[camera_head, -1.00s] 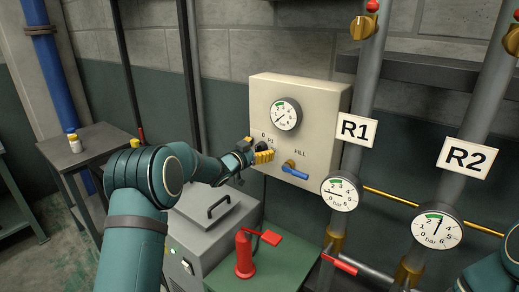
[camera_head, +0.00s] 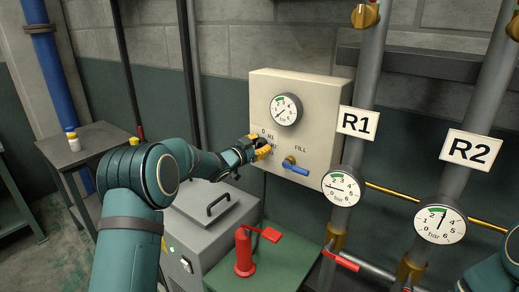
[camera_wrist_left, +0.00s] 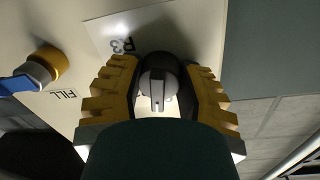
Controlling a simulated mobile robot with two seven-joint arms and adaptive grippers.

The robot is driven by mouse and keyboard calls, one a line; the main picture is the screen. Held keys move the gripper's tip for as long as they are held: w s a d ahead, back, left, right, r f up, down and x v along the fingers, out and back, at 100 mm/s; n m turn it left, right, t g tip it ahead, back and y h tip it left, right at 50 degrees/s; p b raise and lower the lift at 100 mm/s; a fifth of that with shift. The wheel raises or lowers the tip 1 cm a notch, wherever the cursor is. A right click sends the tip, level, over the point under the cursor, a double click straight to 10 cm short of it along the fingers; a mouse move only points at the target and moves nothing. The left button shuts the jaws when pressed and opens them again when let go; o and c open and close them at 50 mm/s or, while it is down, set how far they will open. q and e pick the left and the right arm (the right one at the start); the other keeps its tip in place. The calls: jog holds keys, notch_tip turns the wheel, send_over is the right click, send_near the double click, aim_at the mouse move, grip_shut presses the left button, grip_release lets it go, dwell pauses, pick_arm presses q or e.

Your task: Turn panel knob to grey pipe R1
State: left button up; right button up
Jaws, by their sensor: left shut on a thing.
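The cream panel (camera_head: 325,100) on the wall carries a gauge, a knob and a blue-handled FILL valve. My left gripper (camera_head: 262,147) is at the panel's lower left and hides most of the knob in the head view. In the left wrist view the black knob (camera_wrist_left: 158,85) with a pale grip bar sits between the yellow fingers of my left gripper (camera_wrist_left: 158,95), which is shut on it. An "R3" label shows beside the knob there. The grey pipe R1 (camera_head: 367,75) stands right of the panel with its R1 sign (camera_head: 357,123). My right gripper is out of view.
The blue FILL handle (camera_head: 296,168) is close to the right of my left gripper. A red hand valve (camera_head: 245,252) stands on a green table (camera_head: 290,262) below. A grey machine (camera_head: 205,225) and a side table (camera_head: 95,142) are at left. Pipe R2 (camera_head: 488,95) is at right.

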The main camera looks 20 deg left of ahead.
pick_arm(q)
jog(key=shift+m+b, duration=0.6)
jog(key=shift+m, duration=0.2)
jog(key=m+b, duration=0.3)
jog(key=m, duration=0.1)
jog(key=shift+r, duration=0.1)
grip_shut()
jog(key=shift+m, duration=0.4)
jog(key=o, duration=1.2)
grip_release()
jog(key=shift+o, duration=0.2)
jog(key=v, duration=1.2)
jog(key=shift+r, duration=0.15)
jog(key=shift+d, duration=0.15)
